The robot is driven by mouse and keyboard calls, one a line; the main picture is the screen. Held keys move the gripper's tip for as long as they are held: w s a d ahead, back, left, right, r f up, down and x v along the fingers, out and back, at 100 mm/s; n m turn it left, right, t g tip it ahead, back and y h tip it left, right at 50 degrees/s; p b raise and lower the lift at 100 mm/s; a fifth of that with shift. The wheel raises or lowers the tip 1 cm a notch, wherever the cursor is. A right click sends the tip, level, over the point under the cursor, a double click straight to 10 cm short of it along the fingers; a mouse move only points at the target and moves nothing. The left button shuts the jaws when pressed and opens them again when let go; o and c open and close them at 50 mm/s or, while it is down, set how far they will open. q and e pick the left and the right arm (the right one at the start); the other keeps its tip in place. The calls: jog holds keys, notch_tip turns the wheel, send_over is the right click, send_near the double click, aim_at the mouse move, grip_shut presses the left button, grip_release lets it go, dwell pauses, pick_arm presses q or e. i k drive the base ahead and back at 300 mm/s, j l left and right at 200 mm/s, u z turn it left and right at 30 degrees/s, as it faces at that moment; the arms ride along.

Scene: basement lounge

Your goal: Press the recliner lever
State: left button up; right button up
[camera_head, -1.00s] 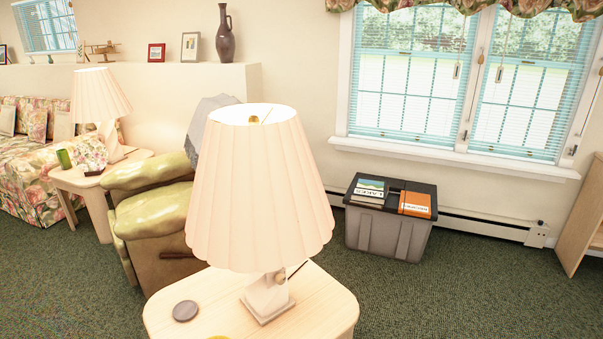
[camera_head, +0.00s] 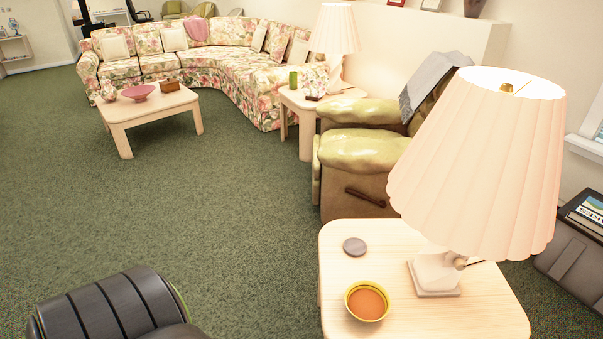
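The recliner (camera_head: 360,153) is olive-yellow with padded arms and stands right of centre, beyond the near side table. A grey throw (camera_head: 431,80) hangs over its back. Its lever (camera_head: 366,197) is a dark brown handle on the side facing me, just past the table's far edge. The near lamp's shade hides part of the recliner's back and side. A dark ribbed part at the lower left edge looks like my own body. Neither gripper is in view.
The near side table (camera_head: 440,313) holds a pleated lamp (camera_head: 480,165), a yellow bowl (camera_head: 367,301) and a grey disc (camera_head: 354,246). A coffee table (camera_head: 150,110) and floral sofa (camera_head: 230,55) stand farther back. Green carpet left of the recliner is clear.

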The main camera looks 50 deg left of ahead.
aim_at(382, 205)
jog(key=u, duration=1)
jog(key=z, duration=0.6)
jog(key=i+j+z, duration=0.15)
jog(key=j+z, duration=1.5)
jog(key=j, duration=0.15)
jog(key=k+j, duration=0.1)
jog(key=j, duration=0.3)
jog(key=k+j+z, duration=0.1)
jog(key=j, duration=0.3)
jog(key=k+j, duration=0.1)
jog(key=j, duration=0.3)
jog(key=k+j, duration=0.1)
jog(key=j, duration=0.25)
jog(key=k+j+z, duration=0.1)
jog(key=j, duration=0.3)
jog(key=k+j, duration=0.1)
jog(key=j, duration=0.3)
jog(key=k+j+z, duration=0.1)
jog(key=j, duration=0.25)
jog(key=k+j, duration=0.15)
jog(key=j, duration=0.25)
